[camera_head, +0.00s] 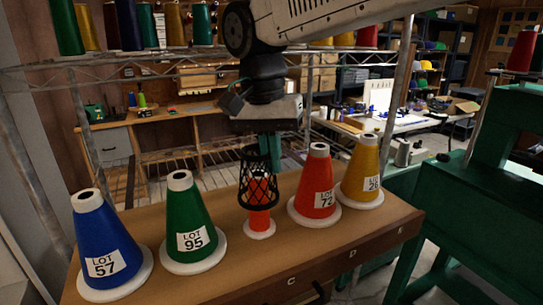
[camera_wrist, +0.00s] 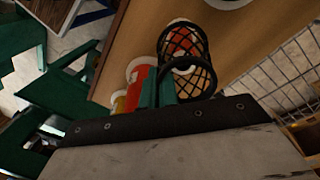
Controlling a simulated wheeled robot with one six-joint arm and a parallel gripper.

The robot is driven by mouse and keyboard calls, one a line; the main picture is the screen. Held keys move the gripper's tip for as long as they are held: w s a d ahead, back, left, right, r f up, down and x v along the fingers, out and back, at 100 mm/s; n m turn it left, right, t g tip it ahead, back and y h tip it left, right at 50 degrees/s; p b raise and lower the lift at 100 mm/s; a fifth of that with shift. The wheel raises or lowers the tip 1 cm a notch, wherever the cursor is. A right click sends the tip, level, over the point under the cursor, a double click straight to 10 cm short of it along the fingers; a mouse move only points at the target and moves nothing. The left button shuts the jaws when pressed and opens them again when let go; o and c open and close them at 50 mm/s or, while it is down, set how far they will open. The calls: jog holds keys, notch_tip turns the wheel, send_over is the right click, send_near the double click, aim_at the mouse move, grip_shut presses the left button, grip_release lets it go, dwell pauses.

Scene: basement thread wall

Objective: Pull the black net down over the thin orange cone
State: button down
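The thin orange cone (camera_head: 259,222) stands upright on its white base on the wooden bench, in the middle of the row. The black net (camera_head: 258,181) is around the cone's upper part; the lower part and base are bare below it. The net's upper rim stands above the cone's tip. My gripper (camera_head: 269,147) is above and behind the net, pointing down. In the wrist view the green fingers (camera_wrist: 158,92) are close together at the net's (camera_wrist: 190,84) rim and look shut on it. The orange cone (camera_wrist: 182,38) shows through the mesh there.
On the bench (camera_head: 290,250), a blue cone (camera_head: 100,232) and green cone (camera_head: 189,215) stand left, a red-orange cone (camera_head: 317,178) close on the right, and a yellow cone (camera_head: 361,166) beyond it. A wire rack (camera_head: 190,56) with spools stands behind. Green machinery (camera_head: 490,170) stands right.

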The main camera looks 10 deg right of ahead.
jog(key=shift+f, duration=0.25)
jog(key=shift+f, duration=1.4)
